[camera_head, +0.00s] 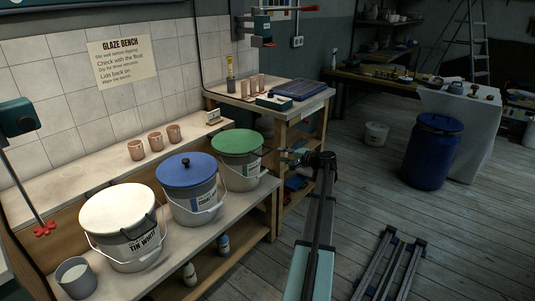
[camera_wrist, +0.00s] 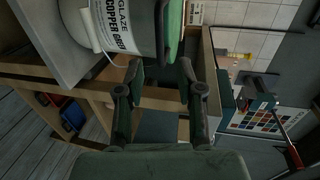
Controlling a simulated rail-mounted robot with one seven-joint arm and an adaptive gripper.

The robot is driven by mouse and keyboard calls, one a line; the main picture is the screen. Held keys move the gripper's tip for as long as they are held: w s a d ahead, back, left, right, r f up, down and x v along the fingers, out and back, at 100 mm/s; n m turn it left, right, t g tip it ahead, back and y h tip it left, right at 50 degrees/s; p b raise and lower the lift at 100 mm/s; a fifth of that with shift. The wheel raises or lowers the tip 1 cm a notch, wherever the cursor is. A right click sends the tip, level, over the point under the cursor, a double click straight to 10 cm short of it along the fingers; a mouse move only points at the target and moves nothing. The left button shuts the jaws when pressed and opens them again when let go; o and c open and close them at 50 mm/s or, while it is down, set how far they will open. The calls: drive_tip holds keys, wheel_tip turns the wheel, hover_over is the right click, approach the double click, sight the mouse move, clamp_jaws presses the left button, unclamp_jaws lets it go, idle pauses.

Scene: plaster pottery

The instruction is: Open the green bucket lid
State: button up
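The green bucket lid (camera_head: 237,142) sits flat on a pale bucket (camera_head: 240,175) at the right end of the bench shelf. In the wrist view, which is turned sideways, the lid's green edge (camera_wrist: 175,28) and the bucket labelled copper green (camera_wrist: 112,25) fill the upper left. My gripper (camera_head: 297,157) is just right of this bucket, at about lid height. Its two fingers (camera_wrist: 162,70) are apart with nothing held between them. The lid's rim shows ahead of the gap, nearer the right-hand finger. I cannot tell whether a finger touches it.
A blue-lidded bucket (camera_head: 187,170) with a black knob and a white-lidded bucket (camera_head: 118,210) stand left of the green one. Terracotta cups (camera_head: 155,141) are on the ledge behind. A wooden side table (camera_head: 270,105) with a blue tray stands behind my gripper. Floor at right is partly free.

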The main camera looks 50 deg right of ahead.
sight(267, 152)
drive_tip(key=x, duration=0.9)
clamp_jaws()
